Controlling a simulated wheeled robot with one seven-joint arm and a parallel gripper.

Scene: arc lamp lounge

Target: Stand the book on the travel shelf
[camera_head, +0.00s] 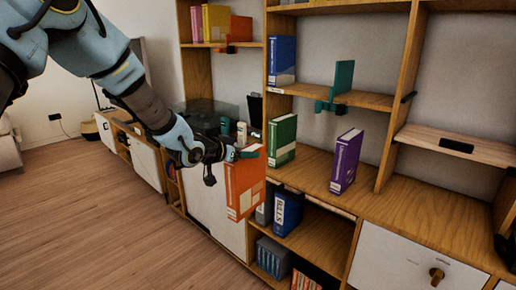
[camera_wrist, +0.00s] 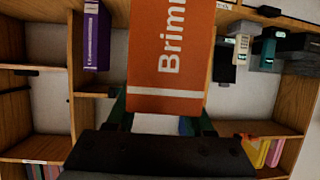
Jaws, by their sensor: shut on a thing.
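My gripper (camera_head: 236,154) is shut on an orange book (camera_head: 245,187), holding it upright in front of the bookcase, left of the middle shelf (camera_head: 313,181). In the wrist view the orange book (camera_wrist: 170,50) shows large white letters starting "Brimm" and a white band, between my gripper's green fingers (camera_wrist: 162,112). The middle shelf holds a green book (camera_head: 282,140) at its left and a purple book (camera_head: 345,162), slightly tilted, farther right. A blue book (camera_head: 283,60) stands on the shelf above. Small shelf labels are unreadable, so I cannot tell which shelf is travel.
A teal bookend (camera_head: 341,82) stands on the upper shelf, with bare room beside it. Colored books (camera_head: 216,23) fill part of the upper-left shelf. Binders (camera_head: 287,213) stand below the middle shelf. The middle shelf has a gap between the green and purple books.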

